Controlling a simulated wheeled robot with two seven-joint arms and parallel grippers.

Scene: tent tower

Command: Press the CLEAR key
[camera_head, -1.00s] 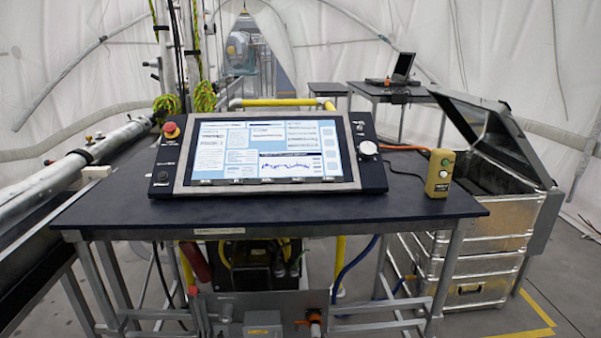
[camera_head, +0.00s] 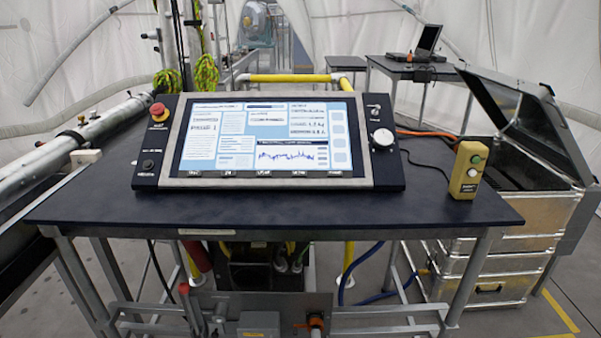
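The control console (camera_head: 390,160) stands tilted on a dark table, its large screen (camera_head: 265,140) lit with panels of text and a blue graph. A row of small dark labelled keys (camera_head: 264,173) runs along the screen's lower edge. Their lettering is too small to read surely, so I cannot tell which one is CLEAR. A red knob (camera_head: 158,110) and a black knob (camera_head: 148,165) sit on the console's left side, and a white dial (camera_head: 382,138) on its right side. Neither of my grippers is in view.
The dark table (camera_head: 330,210) has a clear front strip. A yellow box with green and white buttons (camera_head: 467,170) stands on its right. An open metal case (camera_head: 530,210) is beyond the right edge, a pipe (camera_head: 60,150) on the left. A laptop (camera_head: 425,42) sits behind.

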